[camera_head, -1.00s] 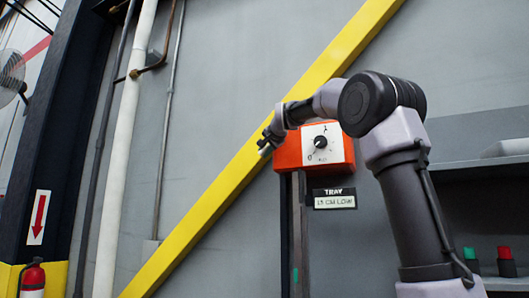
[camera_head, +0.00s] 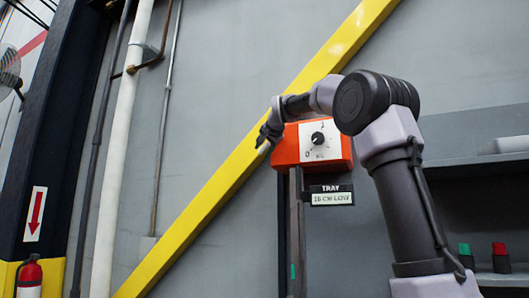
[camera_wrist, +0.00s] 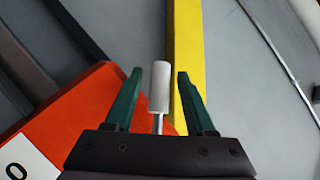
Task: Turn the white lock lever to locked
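The white lock lever (camera_wrist: 159,86) is a white cylinder on a thin metal rod beside the orange box (camera_wrist: 92,105) in the wrist view. My gripper (camera_wrist: 160,74) is open, with one green finger on each side of the lever. Gaps show between the lever and both fingers, and the right gap looks smaller. The rod's lower end is hidden behind the gripper body. In the head view my gripper (camera_head: 264,138) is at the left side of the orange box (camera_head: 287,150), with a small white tip, likely the lever, beside it.
The box carries a white dial plate (camera_head: 329,147) with a black knob (camera_head: 318,138). A yellow diagonal beam (camera_head: 190,220) runs behind the box. A shelf with green (camera_head: 465,249) and red-topped (camera_head: 500,250) items is at right.

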